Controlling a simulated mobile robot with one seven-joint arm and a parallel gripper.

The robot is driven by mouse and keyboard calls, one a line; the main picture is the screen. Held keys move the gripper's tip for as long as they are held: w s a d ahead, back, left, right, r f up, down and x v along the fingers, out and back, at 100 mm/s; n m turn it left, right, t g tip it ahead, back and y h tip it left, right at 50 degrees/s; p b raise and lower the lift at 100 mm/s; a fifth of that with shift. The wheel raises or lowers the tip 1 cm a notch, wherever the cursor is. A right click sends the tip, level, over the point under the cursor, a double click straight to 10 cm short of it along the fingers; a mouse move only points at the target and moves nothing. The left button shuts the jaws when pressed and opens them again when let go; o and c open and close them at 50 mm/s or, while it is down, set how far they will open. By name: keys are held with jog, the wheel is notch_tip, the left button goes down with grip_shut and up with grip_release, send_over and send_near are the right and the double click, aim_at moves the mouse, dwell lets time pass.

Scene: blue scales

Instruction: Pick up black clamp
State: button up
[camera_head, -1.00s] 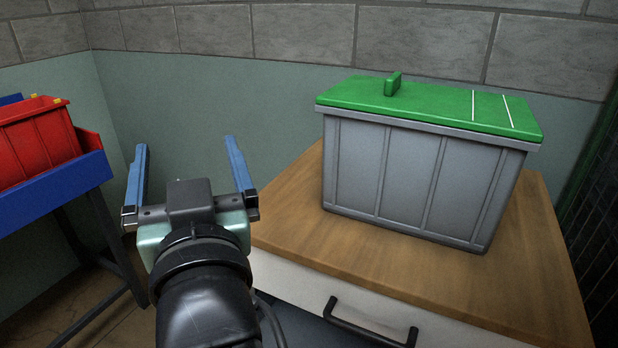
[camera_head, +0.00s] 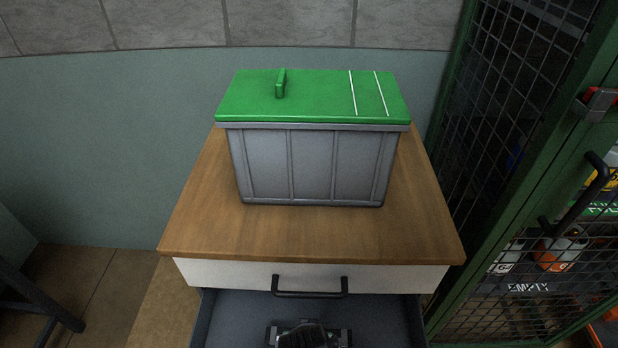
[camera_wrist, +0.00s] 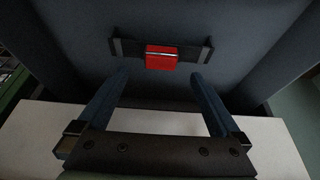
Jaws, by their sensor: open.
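The black clamp (camera_wrist: 192,52) lies in the open drawer in the wrist view. It shows as a dark bar with greyish ends and a red block at its middle. My gripper (camera_wrist: 158,78) has two blue fingers spread wide, with nothing between them. The clamp shows beyond the fingertips, roughly centred between them. I see no contact, and the height gap is hard to judge. In the head view, a dark shape with grey ends is cut off at the bottom edge, over the drawer; I cannot tell whether it is the clamp or my gripper.
The drawer (camera_head: 235,318) is open below a white front with a black handle (camera_head: 310,294). A grey bin (camera_head: 312,165) with a green lid stands on the wooden top (camera_head: 300,230). A green mesh cage (camera_head: 500,130) is close on the right.

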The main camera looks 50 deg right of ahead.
jog(key=x, duration=0.2)
jog(key=b+x, duration=0.1)
jog(key=x, duration=0.2)
jog(key=b+x, duration=0.1)
jog(key=x, duration=0.2)
jog(key=shift+w+d, duration=0.25)
jog(key=shift+w, duration=0.1)
jog(key=c, duration=1.4)
